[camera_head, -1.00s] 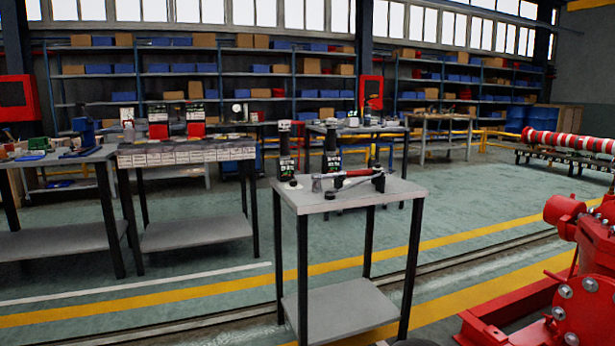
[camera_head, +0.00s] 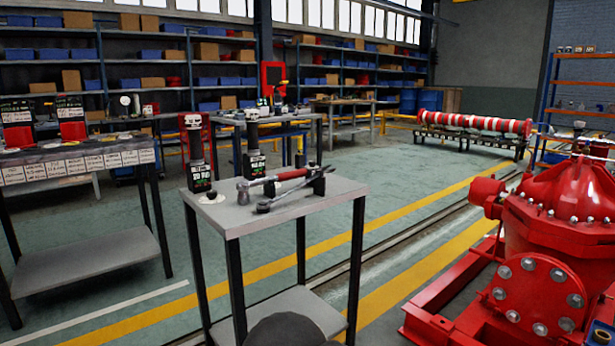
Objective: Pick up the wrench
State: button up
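A wrench with a red handle (camera_head: 283,177) lies on the small grey-topped table (camera_head: 232,218) in front of me. Its metal head end points left, and its far end rests by a dark piece at the right. Another grey metal tool (camera_head: 283,197) lies just in front of it on the same tabletop, close to or touching it; I cannot tell which of the two is meant. My gripper is not clearly seen. A dark rounded shape at the bottom centre covers part of the lower shelf.
Two black bottle-like items (camera_head: 196,155) stand at the table's back edge. A large red pump (camera_head: 555,225) on a red frame stands close at the right. A labelled workbench (camera_head: 90,163) is at the left. Open floor lies behind the table.

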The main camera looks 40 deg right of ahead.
aim_at(324, 169)
jog(key=z, duration=0.7)
jog(key=i, duration=0.85)
jog(key=z, duration=0.95)
